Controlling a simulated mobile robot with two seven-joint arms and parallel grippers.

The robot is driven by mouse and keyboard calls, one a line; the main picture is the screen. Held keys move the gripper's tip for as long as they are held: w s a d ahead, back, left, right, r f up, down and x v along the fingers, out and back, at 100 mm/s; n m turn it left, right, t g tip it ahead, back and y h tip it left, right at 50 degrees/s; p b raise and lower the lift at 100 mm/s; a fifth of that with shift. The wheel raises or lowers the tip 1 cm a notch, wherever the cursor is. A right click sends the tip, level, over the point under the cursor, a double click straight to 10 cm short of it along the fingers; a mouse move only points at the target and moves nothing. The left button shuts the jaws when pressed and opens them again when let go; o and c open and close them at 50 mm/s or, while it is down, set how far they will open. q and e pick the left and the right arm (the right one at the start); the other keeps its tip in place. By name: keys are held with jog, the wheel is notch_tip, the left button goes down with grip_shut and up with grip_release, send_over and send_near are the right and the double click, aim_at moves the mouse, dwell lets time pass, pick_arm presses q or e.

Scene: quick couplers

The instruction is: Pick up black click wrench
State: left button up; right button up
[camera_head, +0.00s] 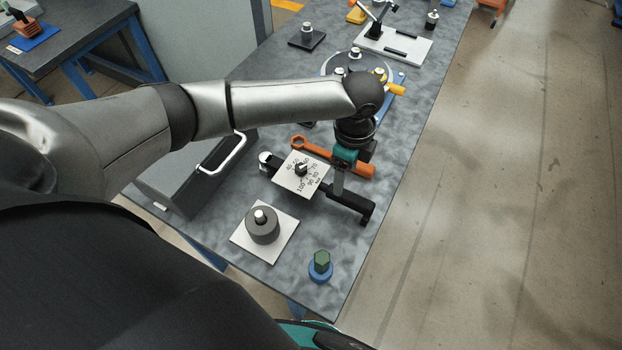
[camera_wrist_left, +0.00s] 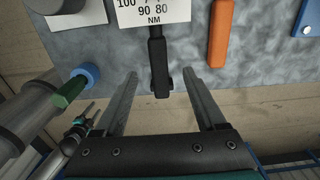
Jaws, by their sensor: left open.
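The black click wrench (camera_head: 351,205) lies on the grey table with its handle pointing to the table's right edge. A white scale card with numbers and a knob (camera_head: 301,174) covers its middle in the head view. In the left wrist view, the black handle (camera_wrist_left: 157,58) points down between the finger lines. My left gripper (camera_head: 338,186) is over the handle, open and empty; its two fingers (camera_wrist_left: 160,75) stand apart either side of the handle's end. Contact cannot be told. A teal and black part of mine shows at the bottom edge of the head view; its fingers are hidden.
An orange wrench (camera_head: 360,169) lies close behind the black one. A grey cylinder on a white plate (camera_head: 270,245) and a blue-based green hex piece (camera_head: 320,268) stand in front. A grey toolbox (camera_head: 185,180) is at left. Other fixtures fill the far table.

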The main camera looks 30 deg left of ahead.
aim_at(313, 185)
pick_arm(q)
notch_tip(313, 185, down, 3)
jog(key=shift+f, duration=0.45)
notch_tip(313, 185, down, 5)
jog(key=shift+s+a+b, duration=0.1)
jog(key=shift+s+b, duration=0.05)
jog(key=shift+b, duration=0.15)
pick_arm(e)
jog(key=shift+w+a+f, duration=0.1)
jog(key=shift+w+f, duration=0.1)
jog(key=shift+w, duration=0.3)
jog(key=shift+w+f, duration=0.15)
jog(key=shift+w, duration=0.3)
pick_arm(q)
jog(key=shift+c, duration=1.4)
grip_shut()
pick_arm(e)
jog(key=shift+s, duration=0.2)
pick_arm(q)
jog(key=shift+r, duration=0.1)
